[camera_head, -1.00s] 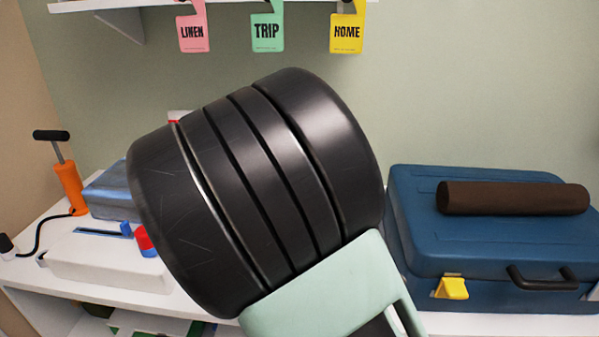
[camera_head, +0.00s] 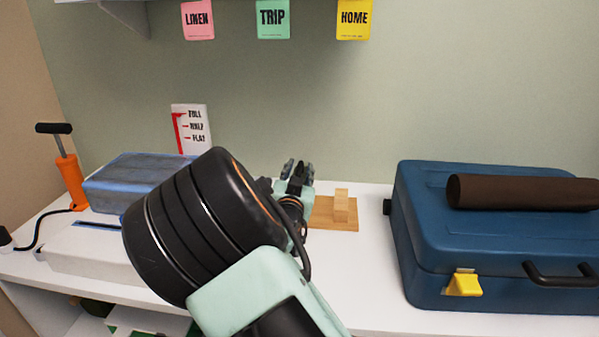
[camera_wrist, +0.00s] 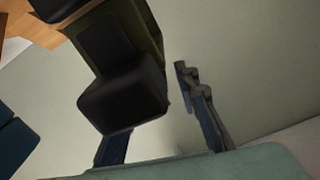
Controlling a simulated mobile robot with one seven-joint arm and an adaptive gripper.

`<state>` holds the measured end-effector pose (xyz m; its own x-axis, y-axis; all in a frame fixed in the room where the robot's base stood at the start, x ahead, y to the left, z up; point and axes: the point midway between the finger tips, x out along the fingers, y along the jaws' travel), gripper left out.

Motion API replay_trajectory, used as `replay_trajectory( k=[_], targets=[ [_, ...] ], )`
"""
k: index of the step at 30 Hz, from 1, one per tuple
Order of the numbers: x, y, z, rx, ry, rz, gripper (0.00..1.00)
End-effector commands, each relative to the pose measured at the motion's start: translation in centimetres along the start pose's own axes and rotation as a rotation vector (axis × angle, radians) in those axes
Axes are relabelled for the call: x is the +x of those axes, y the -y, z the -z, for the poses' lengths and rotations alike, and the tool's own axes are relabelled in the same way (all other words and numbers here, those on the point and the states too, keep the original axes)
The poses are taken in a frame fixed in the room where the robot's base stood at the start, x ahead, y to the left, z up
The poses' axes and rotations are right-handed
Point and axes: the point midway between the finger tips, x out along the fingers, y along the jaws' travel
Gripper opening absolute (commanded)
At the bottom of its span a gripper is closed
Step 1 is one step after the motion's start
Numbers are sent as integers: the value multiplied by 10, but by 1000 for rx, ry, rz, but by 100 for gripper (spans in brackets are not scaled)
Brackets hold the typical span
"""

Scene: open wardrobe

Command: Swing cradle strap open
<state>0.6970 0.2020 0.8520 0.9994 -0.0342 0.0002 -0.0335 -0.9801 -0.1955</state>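A wooden cradle base (camera_head: 335,222) with a small upright block (camera_head: 341,204) stands on the white shelf top, just right of my gripper (camera_head: 298,174). My gripper is at the cradle's left side, and its two fingers appear spread apart. In the wrist view, a dark block (camera_wrist: 122,98) with an olive side overlaps the left finger; I cannot tell whether they touch or whether it is the strap. The right finger (camera_wrist: 205,115) stands clear of it. Wood shows at the upper left of that view. No strap is clearly recognisable in the head view.
A blue suitcase (camera_head: 485,240) with a brown roll (camera_head: 520,192) on top stands at right. An orange pump (camera_head: 71,183), a blue packed bag (camera_head: 125,186) and a white box (camera_head: 85,255) are at left. A marked card (camera_head: 191,130) is on the wall behind.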

Motion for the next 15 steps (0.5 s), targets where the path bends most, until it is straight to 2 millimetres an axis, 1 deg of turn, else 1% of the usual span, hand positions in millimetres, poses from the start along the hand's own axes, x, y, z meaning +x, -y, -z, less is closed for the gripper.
replay_trajectory(
  k=[3,11,15],
  targets=[
    [4,0,0,-1,1,0,29],
    [5,0,0,0,1,0,28],
    [5,0,0,0,1,0,12]
  ],
)
